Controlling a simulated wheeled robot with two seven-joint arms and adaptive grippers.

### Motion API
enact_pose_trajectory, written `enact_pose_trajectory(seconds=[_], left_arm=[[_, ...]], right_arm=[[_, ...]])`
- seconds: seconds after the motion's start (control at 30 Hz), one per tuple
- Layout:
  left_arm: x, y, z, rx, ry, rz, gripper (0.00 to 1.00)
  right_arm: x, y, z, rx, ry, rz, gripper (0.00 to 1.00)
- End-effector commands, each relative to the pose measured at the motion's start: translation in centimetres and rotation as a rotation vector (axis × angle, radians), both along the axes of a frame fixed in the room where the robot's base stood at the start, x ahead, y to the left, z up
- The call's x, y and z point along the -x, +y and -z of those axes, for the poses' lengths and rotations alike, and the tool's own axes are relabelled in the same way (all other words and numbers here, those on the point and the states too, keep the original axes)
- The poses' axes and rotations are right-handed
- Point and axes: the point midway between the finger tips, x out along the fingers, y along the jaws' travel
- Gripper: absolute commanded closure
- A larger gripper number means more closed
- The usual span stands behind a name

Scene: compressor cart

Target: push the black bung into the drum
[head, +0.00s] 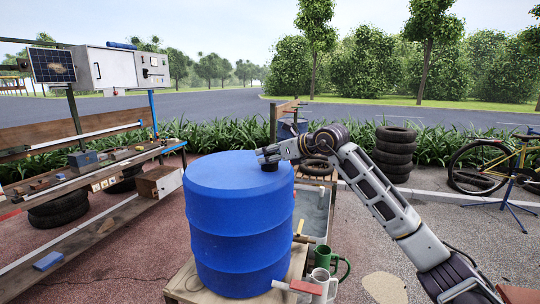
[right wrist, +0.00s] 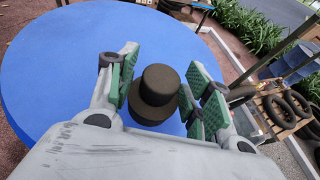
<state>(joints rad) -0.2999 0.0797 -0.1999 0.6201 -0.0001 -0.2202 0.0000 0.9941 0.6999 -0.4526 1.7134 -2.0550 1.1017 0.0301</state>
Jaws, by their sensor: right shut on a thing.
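The blue drum (head: 238,225) stands upright on a wooden base in the middle of the head view. Its flat blue top also fills much of the right wrist view (right wrist: 60,75). My right gripper (head: 264,156) is over the right part of the drum top, its arm coming in from the right. In the right wrist view the green-padded fingers of the gripper (right wrist: 166,75) are shut on the black bung (right wrist: 160,84), a stepped round plug. The bung is at the drum top; its lower end and any hole under it are hidden. My left gripper is out of view.
A workbench (head: 95,170) with small items stands at the left. Stacked tyres (head: 395,155) and a yellow bicycle (head: 490,165) stand further back right.

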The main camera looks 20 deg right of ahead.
Motion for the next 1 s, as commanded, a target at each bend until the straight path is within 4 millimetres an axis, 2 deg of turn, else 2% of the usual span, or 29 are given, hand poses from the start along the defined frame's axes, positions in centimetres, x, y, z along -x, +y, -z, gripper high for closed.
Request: enact_pose_trajectory(seconds=[0.07, 0.1, 0.3, 0.73, 1.0], left_arm=[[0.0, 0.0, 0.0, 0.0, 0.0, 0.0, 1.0], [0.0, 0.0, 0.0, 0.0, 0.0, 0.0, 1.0], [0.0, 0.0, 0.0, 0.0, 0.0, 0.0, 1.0], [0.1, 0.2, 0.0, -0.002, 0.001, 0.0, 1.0], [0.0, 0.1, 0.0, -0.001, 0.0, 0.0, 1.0]], right_arm=[[0.0, 0.0, 0.4, 0.004, 0.007, -0.001, 0.74], [0.0, 0.0, 0.4, 0.004, 0.008, -0.001, 0.49], [0.0, 0.0, 0.4, 0.004, 0.008, -0.001, 0.25], [0.1, -0.1, 0.2, 0.003, 0.004, 0.0, 0.25], [1.5, -1.0, -0.5, 0.002, 0.003, 0.0, 0.25]])
